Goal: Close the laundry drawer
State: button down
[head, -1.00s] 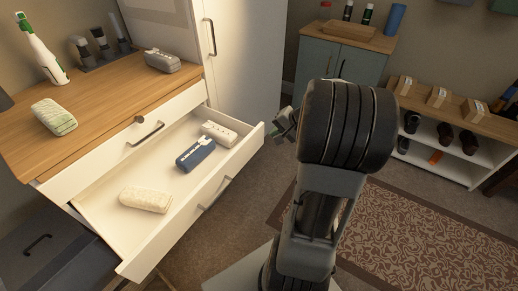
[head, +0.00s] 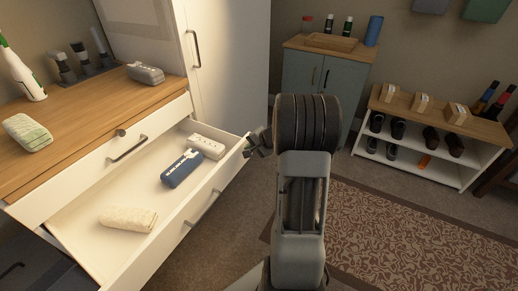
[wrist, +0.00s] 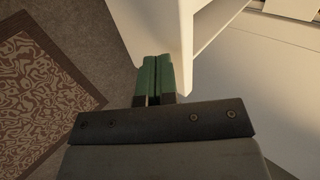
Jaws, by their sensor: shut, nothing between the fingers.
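The laundry drawer (head: 190,219) is white and stands pulled out of the wood-topped cabinet. A cream folded cloth (head: 128,218), a blue case (head: 182,168) and a white power strip (head: 207,146) lie inside it. My gripper (head: 249,145) is small and partly hidden behind my arm, at the right far corner of the drawer front. In the wrist view, its green fingers (wrist: 154,62) are shut together with nothing between them. They overlap the white drawer front (wrist: 157,25) there; I cannot tell whether they touch it.
The wooden cabinet top (head: 85,115) carries a spray bottle, a cloth, brushes and a grey case. A tall white cabinet (head: 230,70) stands behind the drawer. A low shoe shelf (head: 430,150) and a blue-grey cabinet (head: 322,85) stand farther back. A patterned rug (head: 390,235) covers clear floor at right.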

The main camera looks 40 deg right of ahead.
jog(key=shift+w+a, duration=0.3)
jog(key=shift+w, duration=0.35)
